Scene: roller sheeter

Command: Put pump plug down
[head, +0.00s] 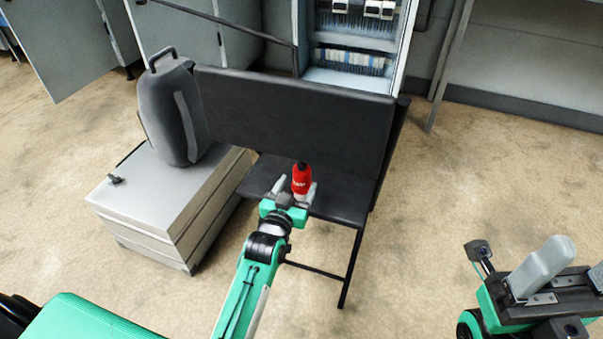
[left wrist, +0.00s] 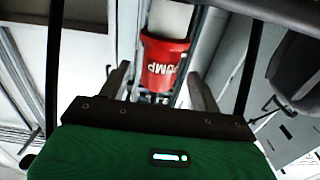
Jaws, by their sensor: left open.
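The pump plug (head: 302,179) is red with a dark top and pale lettering. In the head view it stands upright at the dark bench seat (head: 335,193), and its foot is partly hidden by my gripper. My left gripper (head: 295,190) is open, with one finger on either side of the plug. In the left wrist view the plug (left wrist: 160,66) shows the letters "UMP" between the two spread fingers (left wrist: 160,88). Whether the fingers touch it is not clear. My right gripper (head: 568,272) is at the lower right, cut by the frame edge, away from the bench.
The bench backrest (head: 290,115) rises behind the plug. A grey backpack (head: 175,110) stands on a pale box (head: 165,200) to the left. An open electrical cabinet (head: 350,60) is behind the bench. The floor (head: 440,200) to the right is clear.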

